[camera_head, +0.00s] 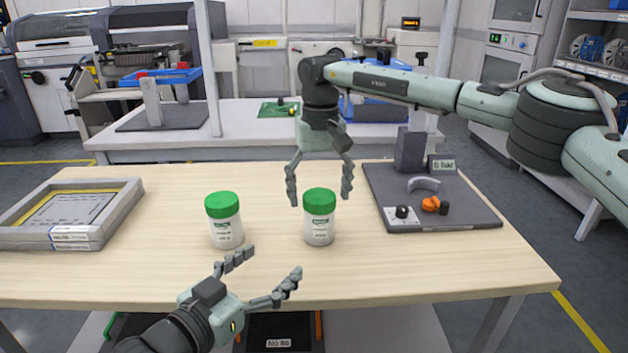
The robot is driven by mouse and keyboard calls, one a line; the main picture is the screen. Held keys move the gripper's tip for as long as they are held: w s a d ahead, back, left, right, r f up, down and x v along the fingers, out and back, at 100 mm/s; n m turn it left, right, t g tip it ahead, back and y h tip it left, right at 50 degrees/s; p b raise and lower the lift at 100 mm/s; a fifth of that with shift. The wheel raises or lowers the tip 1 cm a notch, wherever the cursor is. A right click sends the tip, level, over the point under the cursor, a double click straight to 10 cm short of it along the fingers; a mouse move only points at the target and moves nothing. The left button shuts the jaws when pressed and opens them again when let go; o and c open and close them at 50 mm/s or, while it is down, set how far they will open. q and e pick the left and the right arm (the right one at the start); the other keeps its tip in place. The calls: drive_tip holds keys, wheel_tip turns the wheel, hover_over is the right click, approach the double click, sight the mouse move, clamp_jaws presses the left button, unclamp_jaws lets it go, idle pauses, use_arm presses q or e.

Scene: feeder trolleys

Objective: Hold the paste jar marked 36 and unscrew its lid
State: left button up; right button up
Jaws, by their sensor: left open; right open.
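Two white jars with green screw lids stand upright on the wooden table (400,265): a left jar (226,234) and a right jar (319,230). Both lids are on. The label print is too small to tell which jar is marked 36. My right gripper (319,199) points down from above the right jar. Its open fingers appear on either side of the green lid (319,197), with gaps showing. My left gripper (274,262) is open and empty, low at the table's front edge. Its fingers point away toward the jars, and it touches neither.
A stack of framed trays (112,225) lies at the table's left. A dark grey board (462,211) at the right carries a post, a grey curved part and orange and black pieces. The table's front right is clear. Another bench stands behind.

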use_arm(q)
drive_tip(key=shift+x, duration=3.55)
